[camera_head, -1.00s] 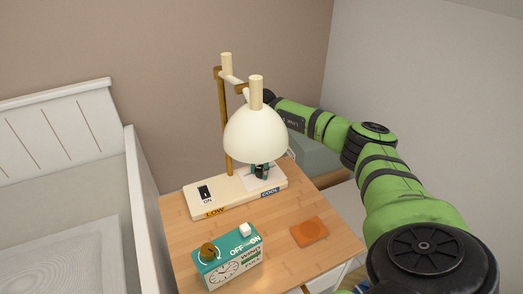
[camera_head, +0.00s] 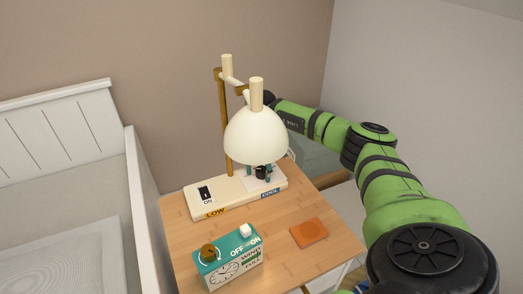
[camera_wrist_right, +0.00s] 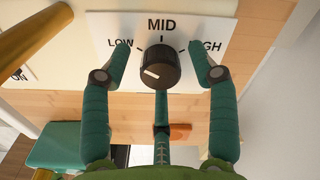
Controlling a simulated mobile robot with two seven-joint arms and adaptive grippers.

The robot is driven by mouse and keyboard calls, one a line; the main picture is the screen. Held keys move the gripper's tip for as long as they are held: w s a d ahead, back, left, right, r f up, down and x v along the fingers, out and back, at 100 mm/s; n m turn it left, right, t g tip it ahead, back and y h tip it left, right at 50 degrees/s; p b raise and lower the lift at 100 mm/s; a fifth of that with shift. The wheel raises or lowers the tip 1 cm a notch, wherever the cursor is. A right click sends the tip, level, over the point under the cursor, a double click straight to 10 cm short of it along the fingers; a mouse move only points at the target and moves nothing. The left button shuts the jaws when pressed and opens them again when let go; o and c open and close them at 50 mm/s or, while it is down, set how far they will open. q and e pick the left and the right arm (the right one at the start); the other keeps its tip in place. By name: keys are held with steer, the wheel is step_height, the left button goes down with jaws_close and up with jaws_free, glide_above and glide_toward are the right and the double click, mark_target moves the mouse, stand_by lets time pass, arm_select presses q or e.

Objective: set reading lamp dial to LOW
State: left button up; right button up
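The reading lamp (camera_head: 256,135) stands on a cream base (camera_head: 235,196) at the back of the desk. Its dial (camera_wrist_right: 158,66) is a dark round knob on a white plate marked LOW, MID and HIGH. The knob's white mark sits at its lower left, not at MID or HIGH. My right gripper (camera_wrist_right: 161,52) is open around the dial, one finger on each side with gaps, and a third finger below it. In the head view the right gripper (camera_head: 265,173) shows small under the shade, partly hidden. My left gripper is out of view.
A teal alarm clock box (camera_head: 229,262) with a brass knob and white switch stands at the desk's front. An orange coaster (camera_head: 309,231) lies to its right. A black switch (camera_head: 204,193) is on the lamp base's left end. A bed (camera_head: 70,190) is at left.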

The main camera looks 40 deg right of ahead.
mark_target(261, 169)
steer(key=shift+r, duration=0.2)
step_height(261, 169, up, 12)
steer(key=shift+f, duration=0.15)
stand_by(0.7)
